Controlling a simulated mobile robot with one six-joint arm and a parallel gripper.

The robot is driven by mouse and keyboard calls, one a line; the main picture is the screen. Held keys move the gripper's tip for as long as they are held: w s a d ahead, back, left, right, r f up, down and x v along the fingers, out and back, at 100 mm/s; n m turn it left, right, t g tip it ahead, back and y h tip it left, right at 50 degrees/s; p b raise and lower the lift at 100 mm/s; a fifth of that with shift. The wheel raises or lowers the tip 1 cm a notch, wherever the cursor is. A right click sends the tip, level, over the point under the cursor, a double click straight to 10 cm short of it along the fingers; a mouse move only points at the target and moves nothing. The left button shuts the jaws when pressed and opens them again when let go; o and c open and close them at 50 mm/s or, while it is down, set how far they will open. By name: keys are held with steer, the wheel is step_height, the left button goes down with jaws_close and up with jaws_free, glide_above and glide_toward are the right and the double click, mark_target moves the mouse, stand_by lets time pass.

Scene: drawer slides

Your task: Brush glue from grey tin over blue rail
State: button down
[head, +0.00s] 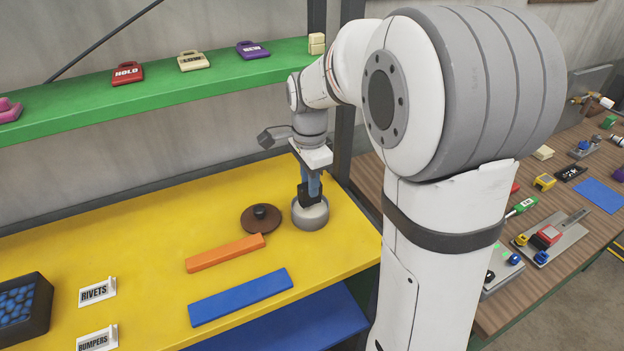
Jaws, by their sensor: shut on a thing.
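The grey tin (310,217) stands open on the yellow bench top, near its right end. My gripper (309,193) points down right over the tin's mouth and is shut on the brush. The brush is mostly hidden by the fingers and the tin's rim, so I cannot tell how deep its bristles are. The blue rail (240,297) lies flat near the front edge of the bench, in front and to the left of the tin. From here I cannot make out any glue on its top.
A brown round lid with a dark knob (261,218) lies just left of the tin. An orange rail (225,252) lies between it and the blue rail. A black bin (38,313) and label signs (97,292) stand at the left. A green shelf (160,90) runs above.

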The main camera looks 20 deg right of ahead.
steer(key=shift+f+b, duration=0.75)
steer(key=shift+f, duration=0.35)
stand_by(0.3)
steer(key=shift+r, duration=0.15)
steer(key=shift+r+p, duration=2.75)
steer(key=shift+r, duration=0.7)
steer(key=shift+s+f, duration=0.1)
steer(key=shift+f, duration=0.05)
